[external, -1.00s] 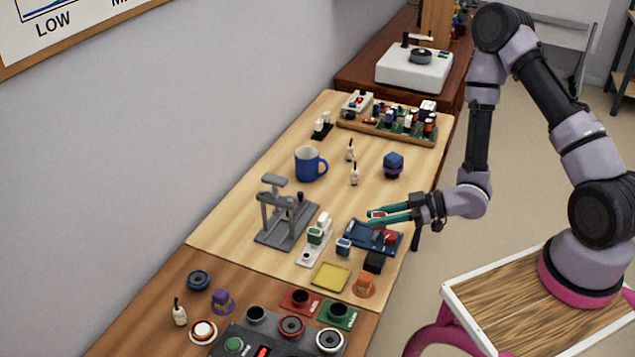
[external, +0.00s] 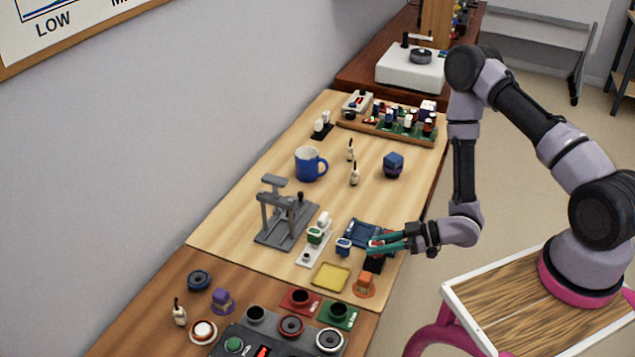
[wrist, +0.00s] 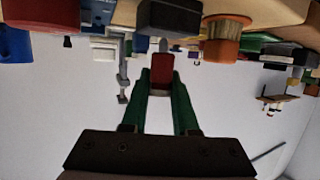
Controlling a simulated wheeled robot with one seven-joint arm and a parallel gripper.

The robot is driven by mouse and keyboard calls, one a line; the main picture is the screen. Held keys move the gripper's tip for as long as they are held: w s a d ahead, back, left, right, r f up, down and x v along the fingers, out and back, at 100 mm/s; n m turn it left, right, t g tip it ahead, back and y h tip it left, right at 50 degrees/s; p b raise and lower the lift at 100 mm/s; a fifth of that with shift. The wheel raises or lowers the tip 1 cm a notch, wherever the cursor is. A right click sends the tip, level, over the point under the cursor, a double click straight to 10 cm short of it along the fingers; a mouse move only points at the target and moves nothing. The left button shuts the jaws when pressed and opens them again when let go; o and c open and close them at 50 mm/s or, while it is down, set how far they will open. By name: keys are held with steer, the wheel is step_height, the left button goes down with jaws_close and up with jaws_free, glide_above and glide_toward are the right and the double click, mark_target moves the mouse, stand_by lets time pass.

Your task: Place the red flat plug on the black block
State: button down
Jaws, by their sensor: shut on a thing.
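The red flat plug (wrist: 162,72) is held between my green fingertips in the wrist view. In the external view a bit of the red plug (external: 374,242) shows at the finger ends. My gripper (external: 378,247) is shut on it, above the table's right edge. The black block (external: 374,265) is just below the fingers in the external view, partly hidden by them. The black block (wrist: 169,18) also shows beyond the plug in the wrist view. Whether the plug touches the block is not clear.
A blue tray (external: 358,231) lies just behind the gripper. A small blue-and-white piece (external: 343,247) is to its left. An orange piece (external: 364,284) and a yellow tray (external: 331,266) lie in front. A grey stand (external: 284,225) is further left.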

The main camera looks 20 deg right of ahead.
steer(key=shift+f, duration=0.15)
steer(key=c, duration=0.7)
jaws_free()
